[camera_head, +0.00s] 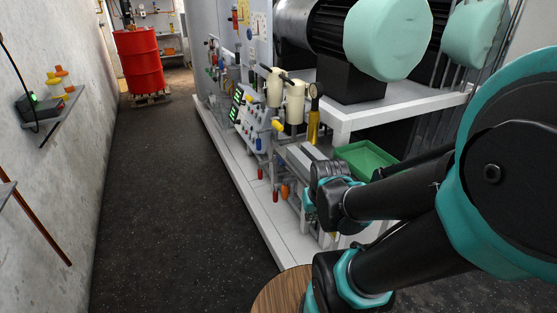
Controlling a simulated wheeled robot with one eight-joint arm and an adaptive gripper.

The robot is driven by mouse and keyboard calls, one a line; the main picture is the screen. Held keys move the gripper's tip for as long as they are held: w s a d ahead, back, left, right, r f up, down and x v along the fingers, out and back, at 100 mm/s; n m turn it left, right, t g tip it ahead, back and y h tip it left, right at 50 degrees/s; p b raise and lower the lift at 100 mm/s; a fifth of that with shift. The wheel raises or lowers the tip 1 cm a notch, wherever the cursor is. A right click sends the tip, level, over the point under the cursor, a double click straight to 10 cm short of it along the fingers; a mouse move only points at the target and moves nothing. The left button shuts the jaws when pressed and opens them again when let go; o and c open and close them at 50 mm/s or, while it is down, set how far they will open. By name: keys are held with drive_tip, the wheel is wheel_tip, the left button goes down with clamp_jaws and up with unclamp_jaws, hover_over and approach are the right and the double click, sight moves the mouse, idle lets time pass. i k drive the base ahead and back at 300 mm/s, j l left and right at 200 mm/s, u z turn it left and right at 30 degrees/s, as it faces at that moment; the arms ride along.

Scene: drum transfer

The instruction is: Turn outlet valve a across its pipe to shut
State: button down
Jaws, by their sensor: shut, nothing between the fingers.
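Outlet valve a cannot be told apart with certainty among the small coloured handles on the equipment. An orange handle (284,191) and a red handle (275,195) hang low at the front of the bench, just left of my wrist. Another red handle (261,173) hangs farther back. Pipe directions are too small to read. My gripper (309,214) is at the end of my arm, low beside the bench front and right of the orange handle. It is shut and empty, partly hidden by my wrist. Contact with any handle cannot be seen.
Two cream filter housings (294,102) and a yellow cylinder (313,127) stand above the handles. A green tray (364,158) lies behind my arm. A white plinth (245,193) edges the equipment. The dark aisle floor (165,190) is clear up to a red drum (138,62).

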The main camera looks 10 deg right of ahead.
sight(275, 194)
drive_tip(key=j+z, duration=0.2)
drive_tip(key=j, duration=0.4)
drive_tip(key=j+z, duration=0.2)
drive_tip(key=j, duration=0.4)
drive_tip(key=k+j+z, duration=0.25)
drive_tip(key=j, duration=0.35)
drive_tip(key=i, duration=0.1)
